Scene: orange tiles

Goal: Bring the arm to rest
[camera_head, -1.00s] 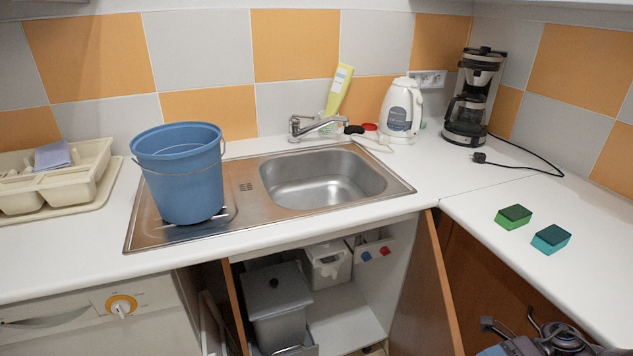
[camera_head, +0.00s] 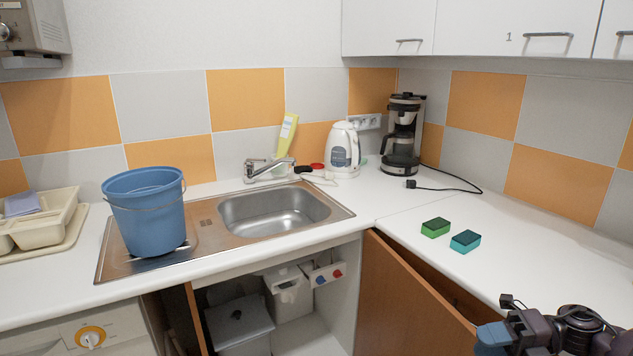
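My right gripper (camera_head: 492,337) shows at the bottom right corner, at the front of the right-hand counter and in front of the open brown cabinet door. Its blue-grey finger end points left and is partly cut off by the lower edge of the picture, so I cannot tell whether it is open or shut. I see no object in it. It is well apart from the green sponge (camera_head: 435,227) and the teal sponge (camera_head: 465,241), which lie on the white counter. My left gripper is not in view.
An open brown cabinet door (camera_head: 412,300) stands left of my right gripper. A blue bucket (camera_head: 145,215) stands on the sink's drainboard. A white kettle (camera_head: 344,152) and a coffee maker (camera_head: 403,135) stand at the back. The right counter (camera_head: 545,255) is mostly clear.

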